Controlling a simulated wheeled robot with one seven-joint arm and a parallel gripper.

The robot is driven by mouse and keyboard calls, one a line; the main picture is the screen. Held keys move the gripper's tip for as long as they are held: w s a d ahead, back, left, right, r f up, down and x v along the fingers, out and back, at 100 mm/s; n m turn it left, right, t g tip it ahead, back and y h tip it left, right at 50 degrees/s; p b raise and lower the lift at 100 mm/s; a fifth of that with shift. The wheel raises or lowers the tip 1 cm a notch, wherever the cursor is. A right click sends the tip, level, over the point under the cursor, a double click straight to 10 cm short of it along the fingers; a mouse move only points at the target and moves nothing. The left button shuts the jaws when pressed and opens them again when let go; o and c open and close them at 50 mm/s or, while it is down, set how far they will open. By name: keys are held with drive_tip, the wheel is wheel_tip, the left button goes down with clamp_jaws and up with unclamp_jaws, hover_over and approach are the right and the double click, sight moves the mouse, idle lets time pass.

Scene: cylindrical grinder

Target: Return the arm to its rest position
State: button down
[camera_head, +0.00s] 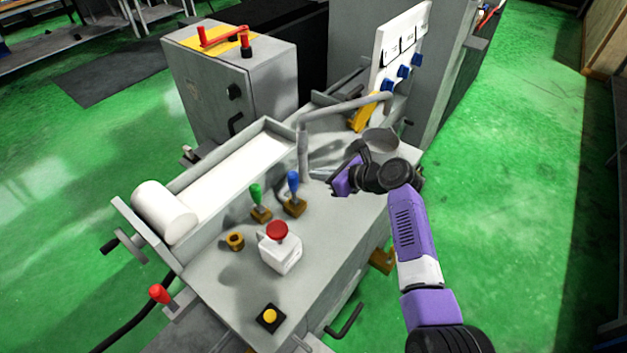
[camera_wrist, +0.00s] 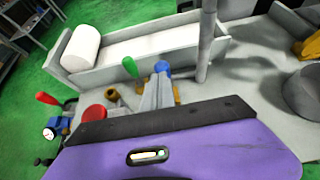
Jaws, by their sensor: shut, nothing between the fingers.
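My purple and black arm (camera_head: 412,235) reaches in from the lower right over the grinder's grey top (camera_head: 330,235). My gripper (camera_head: 318,177) is above that top, just right of the blue-knobbed lever (camera_head: 293,183). In the wrist view my gripper (camera_wrist: 158,88) shows as narrow grey fingers beyond the purple housing, shut and empty. They overlap the blue knob (camera_wrist: 161,67) in that view; I cannot tell whether they touch it. The green-knobbed lever (camera_head: 256,194) stands to the left, and the red button (camera_head: 277,231) on its white box is nearer the front.
A bent grey pipe (camera_head: 303,150) rises close behind my gripper. A grey round cup (camera_head: 380,141) is beside my wrist. A white panel with blue knobs (camera_head: 400,50) stands at the back. The green floor (camera_head: 500,200) right of my arm is clear.

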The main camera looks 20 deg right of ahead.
drive_tip(key=shift+s+d+r, duration=0.15)
drive_tip(key=shift+s+r, duration=0.05)
drive_tip(key=shift+r, duration=0.6)
drive_tip(key=shift+s+d+r, duration=0.1)
drive_tip(key=shift+s+r, duration=0.05)
drive_tip(key=shift+r, duration=0.6)
drive_tip(key=w+d+r+n+t+h, duration=0.2)
drive_tip(key=d+r+n+t+h, duration=0.1)
drive_tip(key=d+r+n, duration=0.25)
drive_tip(key=s+d+f+n+t+h, duration=0.3)
drive_tip(key=s+d+n+h, duration=0.1)
drive_tip(key=s+n, duration=0.5)
drive_tip(key=s+a+n+b, duration=0.1)
drive_tip(key=s+n, duration=0.3)
drive_tip(key=s, duration=1.1)
drive_tip(key=s+a+r+n+b, duration=0.1)
drive_tip(key=s+a+n, duration=0.3)
drive_tip(key=s, duration=1.1)
drive_tip(key=s+a+n+g+b, duration=0.1)
drive_tip(key=s+a+n, duration=0.2)
drive_tip(key=s, duration=1.2)
drive_tip(key=n, duration=0.3)
drive_tip(key=shift+s+a+r+b, duration=0.15)
drive_tip(key=shift+a+r+b, duration=0.1)
drive_tip(key=shift+r+b, duration=0.15)
